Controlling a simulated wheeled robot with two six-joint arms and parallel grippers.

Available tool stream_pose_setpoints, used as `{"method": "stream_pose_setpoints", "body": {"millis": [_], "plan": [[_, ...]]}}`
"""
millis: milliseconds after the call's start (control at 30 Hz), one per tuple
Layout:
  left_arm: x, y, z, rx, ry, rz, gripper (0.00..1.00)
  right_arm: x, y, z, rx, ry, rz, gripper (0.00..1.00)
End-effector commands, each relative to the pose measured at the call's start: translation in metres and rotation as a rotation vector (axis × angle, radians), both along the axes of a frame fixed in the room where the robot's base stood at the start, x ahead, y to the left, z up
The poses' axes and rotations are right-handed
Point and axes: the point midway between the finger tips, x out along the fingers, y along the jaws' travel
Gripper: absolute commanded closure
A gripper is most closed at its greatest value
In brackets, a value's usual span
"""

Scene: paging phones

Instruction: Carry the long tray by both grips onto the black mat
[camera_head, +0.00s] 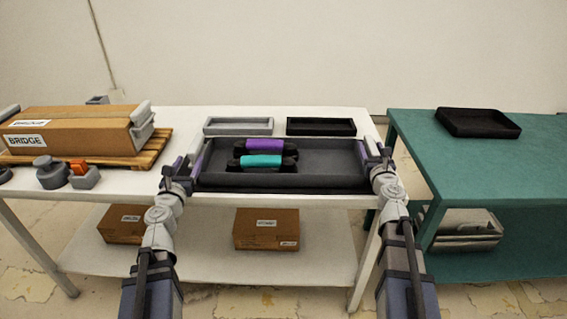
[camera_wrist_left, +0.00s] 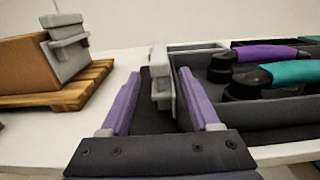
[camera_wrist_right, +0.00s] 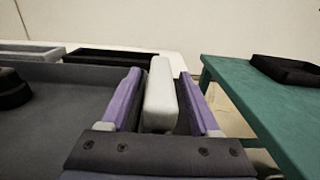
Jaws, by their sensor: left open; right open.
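The long tray (camera_head: 215,181) is dark grey and sits on the white table, with a purple handset (camera_head: 265,146) and a teal handset (camera_head: 262,161) on black ends inside it. A black strip (camera_head: 285,190) shows along the tray's front foot; it looks like the black mat, mostly hidden. My left gripper (camera_head: 180,166) is open, its purple-edged fingers on either side of the tray's pale left grip (camera_wrist_left: 160,80). My right gripper (camera_head: 376,160) is open, its fingers on either side of the pale right grip (camera_wrist_right: 160,95). I cannot tell whether any finger touches a grip.
Behind the tray stand a shallow grey tray (camera_head: 238,126) and a shallow black tray (camera_head: 320,127). A brown box (camera_head: 85,131) on a wooden pallet (camera_head: 115,158) is at the left. A green table (camera_head: 430,160) at the right bears another black tray (camera_head: 478,123).

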Motion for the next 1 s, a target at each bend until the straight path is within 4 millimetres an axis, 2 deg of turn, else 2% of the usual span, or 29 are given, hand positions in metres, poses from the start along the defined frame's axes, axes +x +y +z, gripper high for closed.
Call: {"method": "stream_pose_setpoints", "body": {"millis": [167,333,733,1000], "plan": [[-0.004,0.0,0.0,0.0,0.0,0.0,0.38,-0.001,0.0,0.0,0.0,0.0,0.0,0.38],[-0.004,0.0,0.0,0.0,0.0,0.0,0.38,-0.012,0.001,0.0,0.0,0.0,0.0,0.38],[-0.004,0.0,0.0,0.0,0.0,0.0,0.38,-0.071,0.002,0.0,0.0,0.0,-0.001,0.38],[-0.004,0.0,0.0,0.0,0.0,0.0,0.38,-0.075,0.002,0.0,0.0,0.0,0.0,0.38]]}}
